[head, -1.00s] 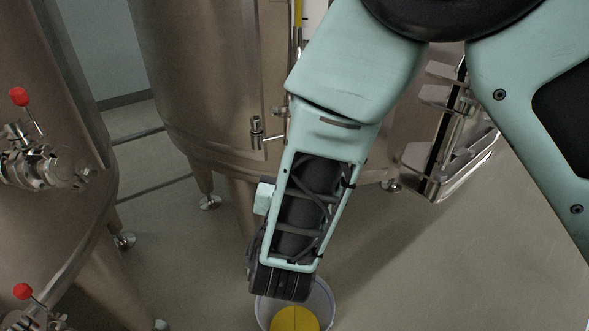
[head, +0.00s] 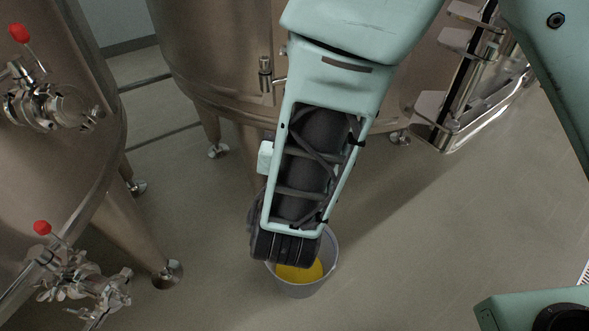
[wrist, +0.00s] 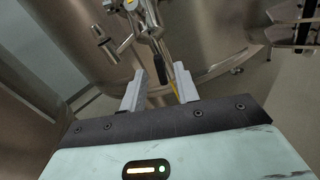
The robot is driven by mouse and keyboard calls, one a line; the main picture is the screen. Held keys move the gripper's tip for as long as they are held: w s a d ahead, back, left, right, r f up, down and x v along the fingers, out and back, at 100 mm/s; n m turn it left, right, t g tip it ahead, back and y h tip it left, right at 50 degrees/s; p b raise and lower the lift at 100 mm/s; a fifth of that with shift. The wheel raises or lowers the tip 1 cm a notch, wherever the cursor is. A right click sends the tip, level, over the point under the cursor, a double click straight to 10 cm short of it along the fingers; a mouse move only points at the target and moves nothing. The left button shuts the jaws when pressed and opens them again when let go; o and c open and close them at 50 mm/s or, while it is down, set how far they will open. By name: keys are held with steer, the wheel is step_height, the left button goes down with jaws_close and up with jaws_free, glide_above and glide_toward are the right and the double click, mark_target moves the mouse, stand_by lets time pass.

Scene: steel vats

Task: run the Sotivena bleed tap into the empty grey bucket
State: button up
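A grey bucket (head: 318,281) stands on the floor below my forearm in the head view. Yellow liquid (head: 299,272) shows inside it. My gripper (wrist: 159,76) is open in the wrist view, its two pale fingers apart. A tap with a black handle (wrist: 160,68) shows between and beyond the fingers; whether they touch it I cannot tell. A thin yellow streak (wrist: 174,90) by the right finger looks like a stream. The head view hides the fingers and this tap behind my arm. I can read no name on any vat.
A steel vat (head: 190,45) on legs stands behind the bucket. Another vat (head: 75,130) at the left carries an upper red-knobbed valve (head: 45,105) and a lower one (head: 85,285). A metal step frame (head: 465,100) stands at back right. Floor right of the bucket is clear.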

steer(key=s+a, duration=0.1)
steer(key=s, duration=1.2)
steer(key=shift+s+a, duration=0.25)
steer(key=shift+a, duration=0.15)
